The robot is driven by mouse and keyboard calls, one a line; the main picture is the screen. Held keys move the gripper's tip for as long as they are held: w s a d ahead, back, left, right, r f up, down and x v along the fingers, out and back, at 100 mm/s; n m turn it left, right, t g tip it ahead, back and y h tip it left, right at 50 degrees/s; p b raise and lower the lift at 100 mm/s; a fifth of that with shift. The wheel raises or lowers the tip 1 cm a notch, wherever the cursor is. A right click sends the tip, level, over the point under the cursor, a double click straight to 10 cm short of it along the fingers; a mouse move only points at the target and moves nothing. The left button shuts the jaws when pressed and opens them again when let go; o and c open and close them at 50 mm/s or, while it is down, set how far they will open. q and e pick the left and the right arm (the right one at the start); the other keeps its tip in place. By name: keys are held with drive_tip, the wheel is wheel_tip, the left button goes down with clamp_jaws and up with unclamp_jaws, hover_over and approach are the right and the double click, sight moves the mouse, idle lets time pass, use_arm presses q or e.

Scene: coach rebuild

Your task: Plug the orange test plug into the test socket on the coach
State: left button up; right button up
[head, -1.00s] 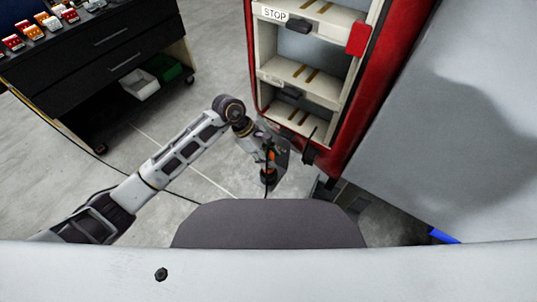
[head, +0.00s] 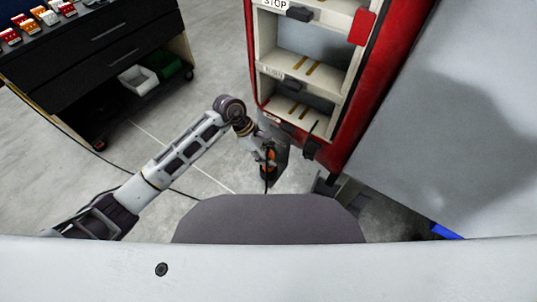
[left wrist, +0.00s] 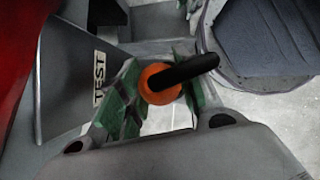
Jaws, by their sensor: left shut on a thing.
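My left gripper (head: 268,160) is shut on the orange test plug (head: 267,153), low beside the bottom of the red coach corner. In the left wrist view the plug (left wrist: 157,84) sits between green finger pads, its black cable end pointing right. A grey panel with a TEST label (left wrist: 99,77) stands just left of the fingers. I cannot make out the socket opening, nor whether the plug touches the panel. My right gripper is not in view.
The red coach light housing (head: 348,140) with open cream compartments rises above and right of the gripper. A large grey panel (head: 460,110) fills the right. A black drawer cart (head: 110,50) with white and green bins stands at upper left. Grey floor between is clear, apart from a thin dark cable.

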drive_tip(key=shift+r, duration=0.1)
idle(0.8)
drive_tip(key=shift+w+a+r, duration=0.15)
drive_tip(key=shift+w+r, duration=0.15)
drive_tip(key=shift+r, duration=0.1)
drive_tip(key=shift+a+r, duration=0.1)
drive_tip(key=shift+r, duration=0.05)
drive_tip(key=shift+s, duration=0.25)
use_arm(q)
drive_tip(key=shift+f+b, duration=0.1)
drive_tip(key=shift+b, duration=0.25)
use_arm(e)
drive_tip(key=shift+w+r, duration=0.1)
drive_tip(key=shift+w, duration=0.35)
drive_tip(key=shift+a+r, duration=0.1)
